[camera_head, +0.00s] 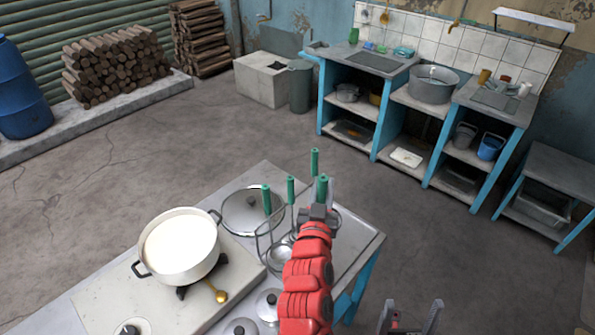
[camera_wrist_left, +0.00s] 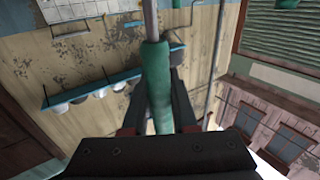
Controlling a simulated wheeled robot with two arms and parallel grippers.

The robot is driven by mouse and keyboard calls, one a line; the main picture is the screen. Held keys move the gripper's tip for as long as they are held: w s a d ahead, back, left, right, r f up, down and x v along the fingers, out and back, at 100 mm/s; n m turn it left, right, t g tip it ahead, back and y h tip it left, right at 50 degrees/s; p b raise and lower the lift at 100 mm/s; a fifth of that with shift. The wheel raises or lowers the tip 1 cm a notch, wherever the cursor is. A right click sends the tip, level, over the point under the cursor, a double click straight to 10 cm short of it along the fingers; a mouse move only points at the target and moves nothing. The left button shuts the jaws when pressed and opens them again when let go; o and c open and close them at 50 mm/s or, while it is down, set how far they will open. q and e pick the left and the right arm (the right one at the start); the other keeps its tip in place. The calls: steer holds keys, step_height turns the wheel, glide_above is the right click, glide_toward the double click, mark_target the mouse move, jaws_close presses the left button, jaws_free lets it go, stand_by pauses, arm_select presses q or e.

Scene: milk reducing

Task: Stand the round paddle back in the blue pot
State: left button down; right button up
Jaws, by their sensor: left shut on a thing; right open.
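My left gripper (camera_head: 318,212), on the red arm, is at the counter's right part, beside several upright green-handled utensils. In the left wrist view its fingers (camera_wrist_left: 157,98) are shut on a green handle (camera_wrist_left: 156,70) with a thin metal shaft. The held tool's head is out of view, so I cannot tell its shape. Green handles (camera_head: 267,198) rise near an open-framed holder (camera_head: 262,243); a round metal ladle bowl (camera_head: 280,255) shows there. No clearly blue pot shows on the counter. My right gripper (camera_head: 410,317) is open and empty at the bottom edge.
A blue bucket (camera_head: 490,147) sits on the far shelf.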

arm_select(q)
steer(key=shift+w+a, duration=0.2)
steer(key=shift+s+d, duration=0.3)
steer(key=shift+d, duration=0.05)
steer(key=shift+s+d+f+b, duration=0.15)
steer(key=shift+f+b, duration=0.1)
steer(key=shift+b, duration=0.2)
steer(key=shift+w+a+f+b, duration=0.15)
steer(key=shift+f+b, duration=0.25)
steer(key=shift+f, duration=0.2)
steer(key=shift+w+a+f+b, duration=0.1)
steer(key=shift+f+b, duration=0.3)
steer(key=shift+f, duration=0.15)
step_height(320, 180, down, 7)
steer(key=b, duration=0.4)
steer(key=shift+r, duration=0.1)
steer(key=c, duration=0.6)
jaws_free()
steer(key=shift+s+d, duration=0.1)
